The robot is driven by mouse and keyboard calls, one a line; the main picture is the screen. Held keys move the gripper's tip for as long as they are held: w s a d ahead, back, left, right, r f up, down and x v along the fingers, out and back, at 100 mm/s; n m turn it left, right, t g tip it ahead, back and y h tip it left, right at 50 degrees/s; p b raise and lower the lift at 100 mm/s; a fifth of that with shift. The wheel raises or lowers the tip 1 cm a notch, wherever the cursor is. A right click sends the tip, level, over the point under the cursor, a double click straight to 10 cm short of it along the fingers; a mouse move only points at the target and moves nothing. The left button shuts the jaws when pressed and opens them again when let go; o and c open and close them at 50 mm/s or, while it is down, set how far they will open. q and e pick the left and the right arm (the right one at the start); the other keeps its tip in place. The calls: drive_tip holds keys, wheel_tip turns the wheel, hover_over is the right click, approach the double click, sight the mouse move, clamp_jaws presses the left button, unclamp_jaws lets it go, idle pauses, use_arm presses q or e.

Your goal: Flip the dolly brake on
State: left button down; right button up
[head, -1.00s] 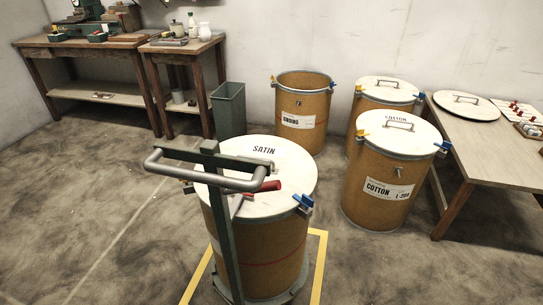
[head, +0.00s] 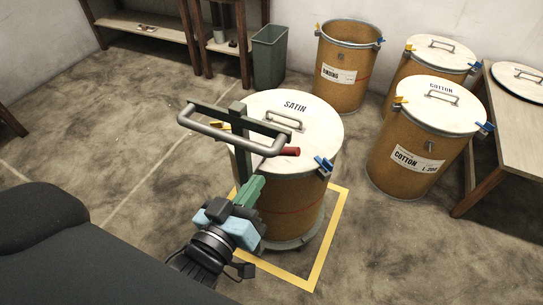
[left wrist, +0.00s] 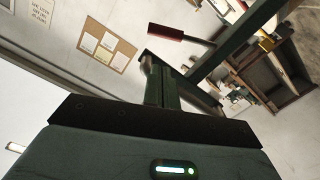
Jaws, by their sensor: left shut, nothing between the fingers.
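The dolly's green post and grey handle bar (head: 225,137) stand in front of the drum labelled SATIN (head: 300,195). A lever with a red grip (head: 289,151) sticks out to the right from near the handle; the red grip also shows in the left wrist view (left wrist: 180,33). The dolly's round base (head: 290,243) shows under the drum. My left gripper (head: 257,181) is shut and empty, low beside the post and below the handle. In the left wrist view its closed green fingers (left wrist: 155,65) point toward the post. My right gripper is out of view.
Yellow floor tape (head: 334,225) frames the dolly. The BINDING drum (head: 340,90), the COTTON drums (head: 400,165) and a table (head: 480,180) stand to the right. A green bin (head: 268,58) stands behind. The floor on the left is open.

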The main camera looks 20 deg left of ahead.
use_arm(q)
drive_tip(key=shift+w+d+f+p, duration=0.15)
drive_tip(key=shift+w+p, duration=0.1)
drive_tip(key=shift+w, duration=2.25)
drive_tip(key=shift+w+d+f+p, duration=0.1)
drive_tip(key=shift+w+p, duration=0.1)
drive_tip(key=shift+w, duration=2.25)
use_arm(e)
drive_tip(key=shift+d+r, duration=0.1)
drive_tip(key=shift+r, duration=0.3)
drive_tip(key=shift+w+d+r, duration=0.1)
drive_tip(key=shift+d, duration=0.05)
